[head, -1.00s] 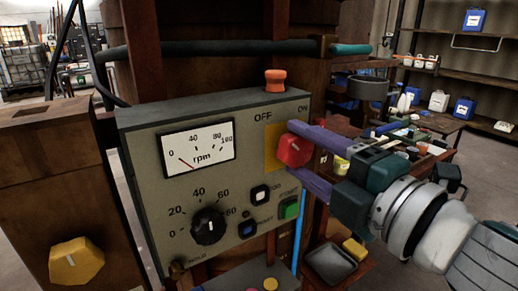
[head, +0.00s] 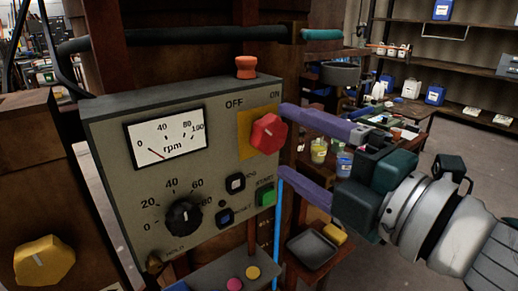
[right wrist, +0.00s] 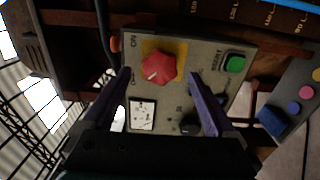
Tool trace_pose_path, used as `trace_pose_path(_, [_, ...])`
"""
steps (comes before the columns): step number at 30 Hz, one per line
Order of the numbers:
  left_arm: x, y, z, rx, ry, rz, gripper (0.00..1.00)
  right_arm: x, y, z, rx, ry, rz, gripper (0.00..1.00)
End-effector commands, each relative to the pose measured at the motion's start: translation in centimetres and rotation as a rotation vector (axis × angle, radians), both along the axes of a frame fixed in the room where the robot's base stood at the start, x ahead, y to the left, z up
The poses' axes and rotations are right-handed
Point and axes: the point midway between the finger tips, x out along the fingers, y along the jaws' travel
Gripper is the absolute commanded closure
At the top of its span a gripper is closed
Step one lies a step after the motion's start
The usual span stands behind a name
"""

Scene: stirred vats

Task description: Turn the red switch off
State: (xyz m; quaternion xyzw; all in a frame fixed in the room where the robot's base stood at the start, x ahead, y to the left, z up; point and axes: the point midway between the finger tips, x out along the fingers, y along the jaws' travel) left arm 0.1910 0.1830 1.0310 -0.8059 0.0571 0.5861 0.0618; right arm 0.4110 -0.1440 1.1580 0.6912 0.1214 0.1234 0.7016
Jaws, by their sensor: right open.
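The red switch (head: 268,133) is a faceted knob on a yellow plate, at the upper right of the grey control panel. The OFF label (head: 234,104) is above it to the left and the ON label (head: 275,95) above it to the right. In the right wrist view the red switch (right wrist: 162,67) carries a white mark that seems to point to the lower left, the OFF side. My right gripper (head: 284,140) is open and empty. Its purple fingers point at the panel, one above and one below the switch, with the tips apart from it. My left gripper is out of view.
The panel (head: 105,150) also has an rpm dial (head: 165,138) reading near 0, a black speed knob (head: 184,217), a green start button (head: 266,196) and an orange-red button (head: 246,68) on top. A yellow knob (head: 43,260) is at the lower left. Shelves stand behind at the right.

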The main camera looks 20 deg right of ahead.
Motion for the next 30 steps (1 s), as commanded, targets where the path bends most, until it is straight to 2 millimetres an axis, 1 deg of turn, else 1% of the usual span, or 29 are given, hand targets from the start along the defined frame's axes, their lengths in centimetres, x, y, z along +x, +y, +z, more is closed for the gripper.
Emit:
trace_pose_path(1, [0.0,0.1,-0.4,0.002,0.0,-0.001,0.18,-1.1,-0.3,-0.4,-0.001,0.004,0.001,0.08])
trace_pose_path(6, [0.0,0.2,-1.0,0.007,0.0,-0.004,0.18,-3.8,-1.3,-0.3,-0.001,0.003,0.002,0.08])
trace_pose_path(12, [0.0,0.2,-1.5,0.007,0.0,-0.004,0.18,-5.6,-2.0,-0.1,0.0,0.001,0.001,0.08])
trace_pose_path(17, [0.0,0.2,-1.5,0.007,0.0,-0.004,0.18,-6.1,-2.2,0.0,-0.001,0.0,0.001,0.08])
trace_pose_path(30, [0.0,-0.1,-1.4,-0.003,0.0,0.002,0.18,-6.0,-2.4,0.0,0.014,0.009,-0.015,0.08])
